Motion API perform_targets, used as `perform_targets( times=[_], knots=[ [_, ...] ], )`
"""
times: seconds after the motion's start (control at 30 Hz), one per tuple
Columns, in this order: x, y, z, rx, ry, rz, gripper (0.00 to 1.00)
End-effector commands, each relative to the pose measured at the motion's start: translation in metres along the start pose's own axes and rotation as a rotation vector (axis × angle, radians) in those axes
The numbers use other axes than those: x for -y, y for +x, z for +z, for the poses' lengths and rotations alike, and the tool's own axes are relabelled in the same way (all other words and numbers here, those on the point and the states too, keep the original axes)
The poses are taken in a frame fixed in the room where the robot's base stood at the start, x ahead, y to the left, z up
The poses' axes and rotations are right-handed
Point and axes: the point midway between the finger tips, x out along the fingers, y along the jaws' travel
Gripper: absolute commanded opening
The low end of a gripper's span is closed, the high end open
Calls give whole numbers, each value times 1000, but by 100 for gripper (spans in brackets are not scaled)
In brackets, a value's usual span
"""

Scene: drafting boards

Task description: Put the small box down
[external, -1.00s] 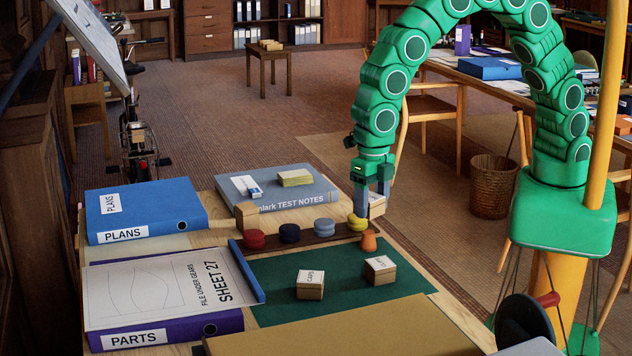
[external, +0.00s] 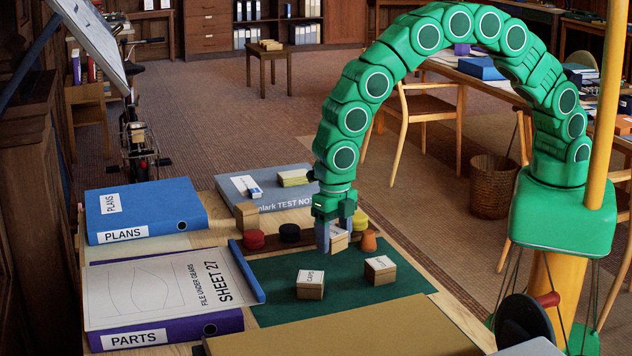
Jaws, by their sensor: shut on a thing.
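My gripper (external: 334,232) points down over the back edge of the green mat (external: 262,292). It is shut on a small box (external: 340,241), tan with a white top, partly hidden by the fingers. I cannot tell whether the held box touches the mat or hangs just above it. Two similar labelled boxes stand apart on the mat: a left one (external: 310,285) and a right one (external: 380,270).
Behind the gripper are a red disc (external: 254,240), a dark disc (external: 289,233), a yellow piece (external: 361,219) and an orange cone (external: 369,241). A blue bar (external: 246,271) edges the mat's left. The mat between box and bar is clear.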

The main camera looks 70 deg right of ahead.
Motion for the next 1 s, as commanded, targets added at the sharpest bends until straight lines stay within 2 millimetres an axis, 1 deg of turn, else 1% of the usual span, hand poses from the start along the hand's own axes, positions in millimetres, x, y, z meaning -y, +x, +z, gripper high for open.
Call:
perform_targets(
  times=[0.3, 0.43, 0.53, 0.93, 0.97, 1.0],
  knots=[
    [-7, 10, 3, 0, 0, 0, 28],
    [-6, 30, 3, -2, 0, -4, 28],
    [-7, 39, 3, -1, 0, -2, 28],
    [-7, 42, 3, 0, 0, 0, 28],
    [-7, 42, 3, 0, 0, 0, 64],
    [-7, 42, 3, 0, 0, 0, 70]
  ],
)
